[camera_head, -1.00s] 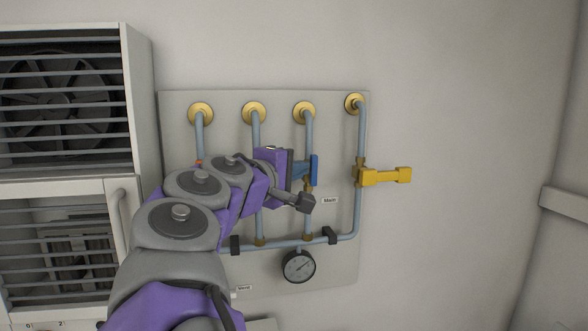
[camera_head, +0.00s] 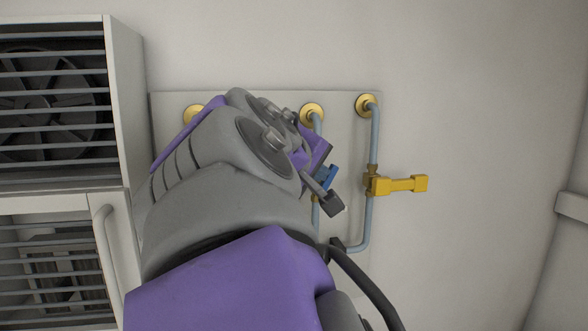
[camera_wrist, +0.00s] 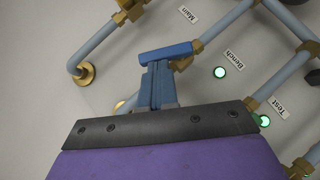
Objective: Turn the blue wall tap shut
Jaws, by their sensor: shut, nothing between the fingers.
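The blue wall tap (camera_head: 328,179) shows in the head view just right of my gripper, partly hidden by it. A brass fitting sits at the right end of the crossbar. My gripper (camera_head: 318,163) is shut with nothing held, close beside the tap in the head view.
A yellow lever (camera_head: 398,185) sticks out right on the rightmost pipe. Blue-grey pipes run over the pale wall panel (camera_head: 345,140). Green lights (camera_wrist: 220,72) sit by the Bench and Test labels. A louvred cabinet (camera_head: 60,110) stands left.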

